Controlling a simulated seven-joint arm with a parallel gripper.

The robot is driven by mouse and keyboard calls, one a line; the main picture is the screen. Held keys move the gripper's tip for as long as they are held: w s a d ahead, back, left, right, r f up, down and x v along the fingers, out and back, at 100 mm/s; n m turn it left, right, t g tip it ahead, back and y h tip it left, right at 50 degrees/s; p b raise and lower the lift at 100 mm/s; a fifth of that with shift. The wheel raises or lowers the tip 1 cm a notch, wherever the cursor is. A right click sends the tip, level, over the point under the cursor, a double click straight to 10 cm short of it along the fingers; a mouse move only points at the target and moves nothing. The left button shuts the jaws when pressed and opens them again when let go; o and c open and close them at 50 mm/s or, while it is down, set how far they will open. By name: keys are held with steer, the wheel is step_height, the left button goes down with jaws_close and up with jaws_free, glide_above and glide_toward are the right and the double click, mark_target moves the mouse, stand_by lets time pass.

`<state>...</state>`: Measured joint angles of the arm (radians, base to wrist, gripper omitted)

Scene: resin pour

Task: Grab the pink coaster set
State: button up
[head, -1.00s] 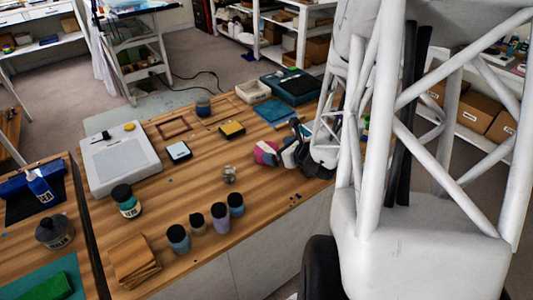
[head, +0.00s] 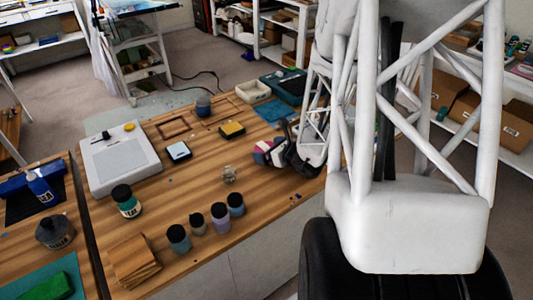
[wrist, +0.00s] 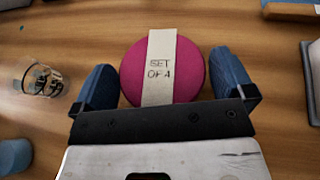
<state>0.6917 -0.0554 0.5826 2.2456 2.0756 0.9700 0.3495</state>
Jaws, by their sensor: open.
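The pink coaster set (wrist: 189,72) is a round magenta stack with a beige paper band (wrist: 159,65) reading "SET OF 4". In the wrist view it sits on the wooden table between the two blue fingers of my gripper (wrist: 163,82). The fingers are open, one on each side of it, with a small gap showing at each side. In the head view my gripper (head: 274,151) is low at the right part of the table, and the coaster set (head: 261,158) is mostly hidden behind it.
A small clear glass (wrist: 42,81) stands left of my gripper; it also shows in the head view (head: 229,173). Several lidded jars (head: 220,216) line the front edge.

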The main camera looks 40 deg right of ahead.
steer(key=shift+w+a+f, duration=0.15)
steer(key=shift+w+f, duration=0.05)
steer(key=shift+w, duration=0.3)
steer(key=c, duration=0.8)
steer(key=shift+r, duration=0.1)
steer(key=shift+r, duration=4.95)
